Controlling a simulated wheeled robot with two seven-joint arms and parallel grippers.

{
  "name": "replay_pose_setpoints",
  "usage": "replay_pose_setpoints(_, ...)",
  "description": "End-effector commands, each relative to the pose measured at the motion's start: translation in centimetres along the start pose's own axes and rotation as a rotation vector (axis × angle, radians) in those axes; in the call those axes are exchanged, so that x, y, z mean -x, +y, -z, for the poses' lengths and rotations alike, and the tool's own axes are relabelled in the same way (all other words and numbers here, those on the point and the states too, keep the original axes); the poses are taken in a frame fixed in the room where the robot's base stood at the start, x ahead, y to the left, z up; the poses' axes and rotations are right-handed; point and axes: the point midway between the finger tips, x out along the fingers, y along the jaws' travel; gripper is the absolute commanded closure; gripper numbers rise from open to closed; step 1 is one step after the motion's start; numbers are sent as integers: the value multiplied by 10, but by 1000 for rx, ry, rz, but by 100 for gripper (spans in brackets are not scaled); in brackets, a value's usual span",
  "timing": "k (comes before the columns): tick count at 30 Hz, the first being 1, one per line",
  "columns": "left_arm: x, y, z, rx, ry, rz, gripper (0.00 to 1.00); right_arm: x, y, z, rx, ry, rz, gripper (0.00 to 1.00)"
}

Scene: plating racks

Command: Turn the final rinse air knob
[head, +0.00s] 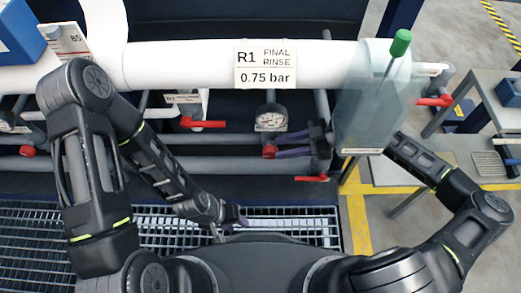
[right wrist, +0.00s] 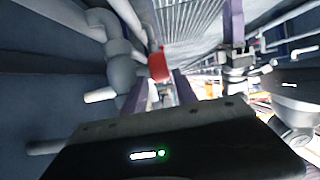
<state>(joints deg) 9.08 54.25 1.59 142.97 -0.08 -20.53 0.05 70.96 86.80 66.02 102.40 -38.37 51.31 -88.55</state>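A white sign (head: 265,67) on the big white pipe reads "R1 FINAL RINSE 0.75 bar". Below it is a round pressure gauge (head: 271,118), and under that a small red knob (head: 269,151). My right gripper (head: 281,145) reaches in from the right, its two purple fingers spread apart with their tips at the knob. In the right wrist view, a red part (right wrist: 158,65) shows beyond and between the fingers; contact cannot be told. My left gripper (head: 236,215) hangs low over the grating, away from the knob; its finger opening is unclear.
Red lever handles (head: 203,123) (head: 312,178) (head: 435,101) stand around the pipes, and another red knob (head: 27,151) is at far left. A translucent panel (head: 372,105) with a green-topped rod (head: 400,43) stands in front of part of my right arm. A metal grating (head: 290,222) lies below.

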Motion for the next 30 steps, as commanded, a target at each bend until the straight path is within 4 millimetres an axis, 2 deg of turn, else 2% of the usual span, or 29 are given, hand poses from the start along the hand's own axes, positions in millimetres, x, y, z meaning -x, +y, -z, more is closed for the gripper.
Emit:
replay_pose_setpoints(15, -5, -2, 0, 1, 1, 0, 62, -68, -1, 0, 1, 2, 2, 65)
replay_pose_setpoints(19, -5, -2, 0, 1, 1, 0, 62, -75, -1, 0, -1, 2, 1, 65)
replay_pose_setpoints(26, -5, -2, 0, 1, 1, 0, 62, -75, 0, 0, -1, 1, 1, 65)
replay_pose_setpoints(30, -5, -2, 0, 1, 1, 0, 62, -75, 0, 0, 0, 1, 1, 75)
